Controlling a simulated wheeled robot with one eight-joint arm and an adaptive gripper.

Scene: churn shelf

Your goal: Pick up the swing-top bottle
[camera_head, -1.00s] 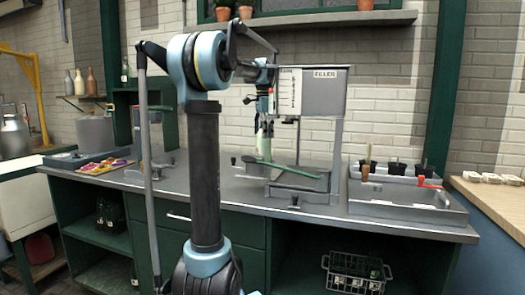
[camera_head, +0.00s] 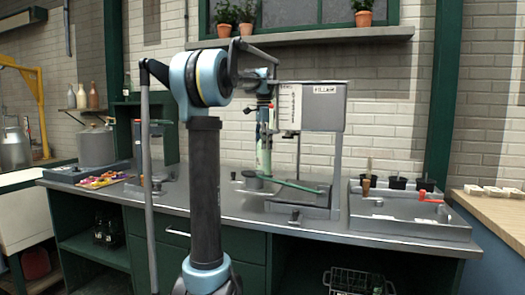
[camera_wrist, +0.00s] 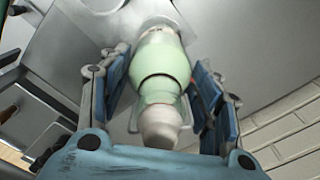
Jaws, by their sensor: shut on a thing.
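The swing-top bottle (camera_wrist: 160,62) is pale green with a whitish stopper end, and it fills the middle of the wrist view. My gripper (camera_wrist: 162,84) has its blue finger pads on both sides of it and is shut on it. In the head view the bottle (camera_head: 264,157) is a small upright green shape below my gripper (camera_head: 264,134), left of the grey filler machine. I cannot tell whether its base touches the counter. My own arm column stands in front, to the left of it.
The filler machine (camera_head: 318,107) has a green bar (camera_head: 285,183) low at its front. A grey tray (camera_head: 395,222) with dark cups stands on the right of the counter (camera_head: 150,203). Colourful pieces (camera_head: 103,179) lie at the left. A shelf (camera_head: 300,33) with potted plants is above.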

